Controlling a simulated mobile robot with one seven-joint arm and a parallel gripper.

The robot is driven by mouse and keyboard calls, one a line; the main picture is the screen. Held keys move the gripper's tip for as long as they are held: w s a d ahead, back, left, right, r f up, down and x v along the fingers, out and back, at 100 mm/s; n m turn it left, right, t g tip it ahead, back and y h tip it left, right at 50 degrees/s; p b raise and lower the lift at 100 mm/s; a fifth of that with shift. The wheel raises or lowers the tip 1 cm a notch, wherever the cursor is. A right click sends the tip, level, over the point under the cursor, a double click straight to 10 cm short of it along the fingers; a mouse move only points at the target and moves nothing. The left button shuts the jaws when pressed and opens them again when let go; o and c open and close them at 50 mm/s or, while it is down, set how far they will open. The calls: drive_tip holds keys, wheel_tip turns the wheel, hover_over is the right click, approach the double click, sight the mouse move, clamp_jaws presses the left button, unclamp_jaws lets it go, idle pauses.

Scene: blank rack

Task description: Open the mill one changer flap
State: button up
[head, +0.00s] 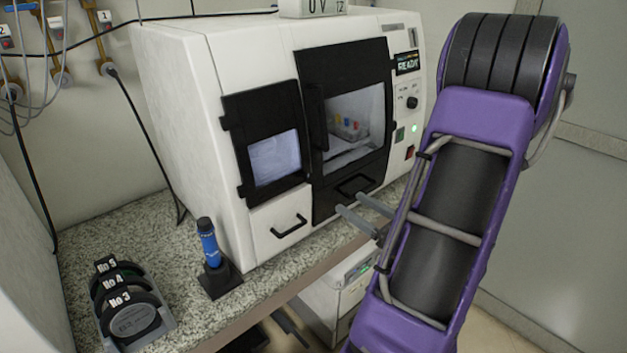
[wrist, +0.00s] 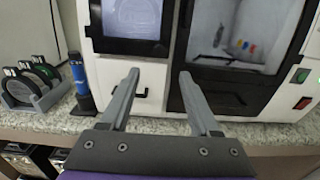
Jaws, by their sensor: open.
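The white mill (head: 190,90) stands on the counter. Its front has a small black-framed flap (head: 232,150) with a window at left, which looks shut; the wrist view (wrist: 96,42) shows a round shape behind its pane. To the right is a taller black door (head: 310,100) with a window and upright handle, also shut. A white drawer front with a black handle (head: 289,226) sits below the small flap. My gripper (head: 349,203) is open and empty in front of the lower front, its grey fingers apart in the wrist view (wrist: 159,74), touching nothing visible.
A blue tool in a black stand (head: 209,245) and a rack of labelled discs (head: 130,312) stand on the speckled counter, left of the mill. Coloured items show behind the tall door's window. Hooks and cables hang on the left wall.

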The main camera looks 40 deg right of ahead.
sight(312, 179)
drive_tip(key=w, duration=0.8)
drive_tip(key=w+a, duration=0.1)
drive_tip(key=w, duration=0.4)
clamp_jaws()
idle(1.0)
